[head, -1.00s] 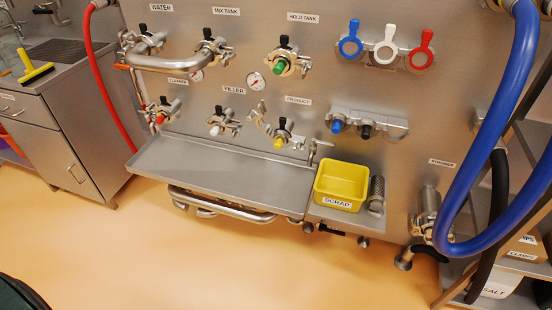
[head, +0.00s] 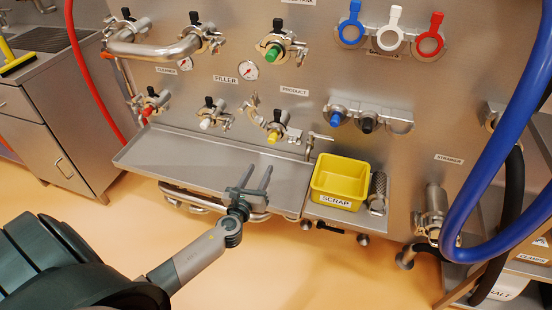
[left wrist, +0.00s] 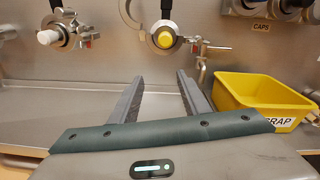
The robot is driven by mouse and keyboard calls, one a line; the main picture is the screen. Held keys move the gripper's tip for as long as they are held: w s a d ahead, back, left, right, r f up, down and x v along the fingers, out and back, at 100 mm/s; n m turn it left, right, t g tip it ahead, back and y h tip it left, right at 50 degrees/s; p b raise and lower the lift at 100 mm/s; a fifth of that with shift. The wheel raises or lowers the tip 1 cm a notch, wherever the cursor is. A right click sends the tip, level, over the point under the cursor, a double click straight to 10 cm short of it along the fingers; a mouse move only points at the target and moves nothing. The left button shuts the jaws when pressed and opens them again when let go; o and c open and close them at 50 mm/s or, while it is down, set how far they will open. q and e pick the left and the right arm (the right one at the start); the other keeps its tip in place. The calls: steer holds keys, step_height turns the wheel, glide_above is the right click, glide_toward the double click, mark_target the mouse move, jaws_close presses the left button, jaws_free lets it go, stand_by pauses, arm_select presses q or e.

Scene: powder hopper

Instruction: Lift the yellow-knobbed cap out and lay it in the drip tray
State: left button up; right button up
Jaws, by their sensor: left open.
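The yellow-knobbed cap (head: 274,137) sits in the port below the PRODUCT label, low on the steel panel. It also shows in the left wrist view (left wrist: 164,41), facing me, with a metal clamp part standing out at its upper left. The drip tray (head: 185,158) is the long, empty steel shelf below the ports. My left gripper (head: 260,168) is open and empty over the tray's front right part, in front of and below the cap. In the left wrist view its fingers (left wrist: 160,78) point toward the panel, just below the cap. My right gripper is out of view.
The yellow SCRAP bin (head: 340,182) stands right of the tray, close to my gripper's right. A small tap (head: 312,143) sticks out between the cap and the bin. A white-knobbed port (head: 207,123) is to the left. A blue hose (head: 497,130) hangs at the right.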

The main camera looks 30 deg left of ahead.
mark_target(271, 142)
arm_select(q)
steer(key=r, duration=0.1)
steer(key=w+r+m, duration=0.1)
steer(key=r, duration=0.1)
steer(key=w+r+m+t, duration=0.1)
steer(key=shift+d+r, duration=0.1)
steer(key=shift+r, duration=0.05)
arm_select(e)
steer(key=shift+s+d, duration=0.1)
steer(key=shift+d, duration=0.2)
arm_select(q)
steer(key=shift+w, duration=0.1)
steer(key=b+x, duration=0.1)
steer(key=x, duration=0.7)
steer(key=shift+w, duration=0.35)
steer(key=shift+w+r+b, duration=0.1)
steer(key=shift+w+b, duration=0.25)
steer(key=shift+w, duration=0.2)
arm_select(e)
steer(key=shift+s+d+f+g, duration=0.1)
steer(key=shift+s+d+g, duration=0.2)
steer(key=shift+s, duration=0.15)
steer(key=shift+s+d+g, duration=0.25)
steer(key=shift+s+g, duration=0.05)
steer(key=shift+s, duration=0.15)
arm_select(q)
steer(key=shift+c, duration=0.9)
steer(key=c, duration=0.6)
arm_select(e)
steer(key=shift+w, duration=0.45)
